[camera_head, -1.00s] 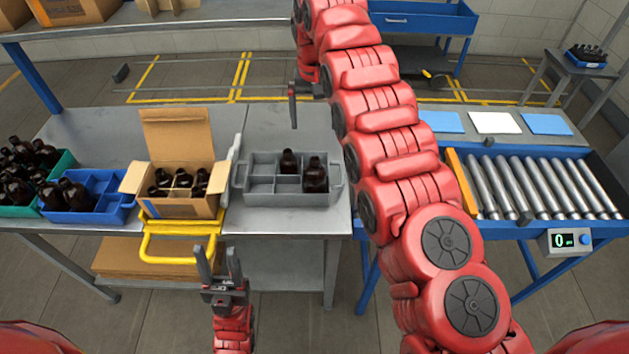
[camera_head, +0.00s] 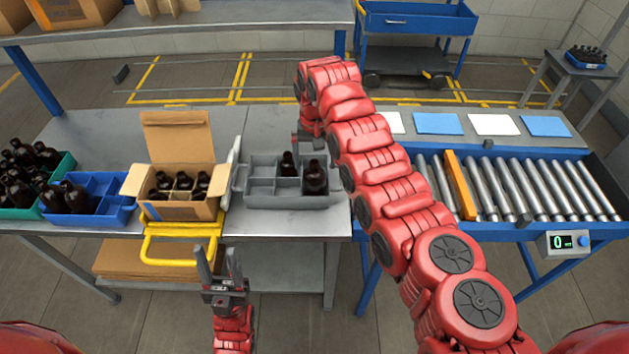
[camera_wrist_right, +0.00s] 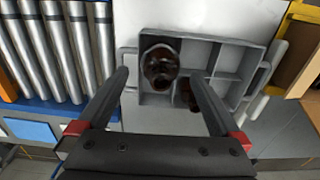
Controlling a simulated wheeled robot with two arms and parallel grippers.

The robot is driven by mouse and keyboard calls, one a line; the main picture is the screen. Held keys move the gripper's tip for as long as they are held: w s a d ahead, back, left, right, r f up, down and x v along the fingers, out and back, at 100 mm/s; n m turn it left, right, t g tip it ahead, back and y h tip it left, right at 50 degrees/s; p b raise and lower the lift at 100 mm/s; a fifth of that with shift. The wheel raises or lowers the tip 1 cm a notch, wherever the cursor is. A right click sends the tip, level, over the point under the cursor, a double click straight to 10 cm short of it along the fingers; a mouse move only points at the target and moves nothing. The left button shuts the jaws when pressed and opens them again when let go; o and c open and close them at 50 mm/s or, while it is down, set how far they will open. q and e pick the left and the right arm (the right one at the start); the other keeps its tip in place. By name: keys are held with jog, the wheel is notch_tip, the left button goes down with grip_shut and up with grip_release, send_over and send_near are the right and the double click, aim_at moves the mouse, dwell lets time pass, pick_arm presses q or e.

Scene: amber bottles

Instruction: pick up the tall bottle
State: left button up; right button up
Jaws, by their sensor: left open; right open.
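Two dark amber bottles stand in the grey divided tray (camera_head: 247,180). The nearer bottle (camera_head: 315,180) looks larger than the farther bottle (camera_head: 288,166); I cannot tell their heights exactly. My right gripper (camera_head: 308,138) is open and empty, behind and above the tray, partly hidden by its arm. In the right wrist view its fingertips (camera_wrist_right: 158,76) spread either side of the nearer bottle (camera_wrist_right: 160,60), apparently without touching it. The farther bottle (camera_wrist_right: 187,95) is partly covered by a finger there. My left gripper (camera_head: 220,262) is open and empty in front of the table.
A cardboard box (camera_head: 190,208) of bottles stands left of the tray. A blue crate (camera_head: 90,217) and a green crate (camera_head: 66,165) hold more bottles. A roller conveyor (camera_head: 515,185) with an orange bar (camera_head: 460,185) is on the right. The table behind the tray is largely clear.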

aim_at(314, 171)
notch_tip(314, 171, down, 2)
jog(key=shift+w+f+p, duration=0.15)
jog(key=shift+p, duration=0.35)
jog(key=shift+w+f, duration=0.1)
jog(key=shift+f, duration=1.25)
jog(key=shift+r, duration=0.1)
grip_shut()
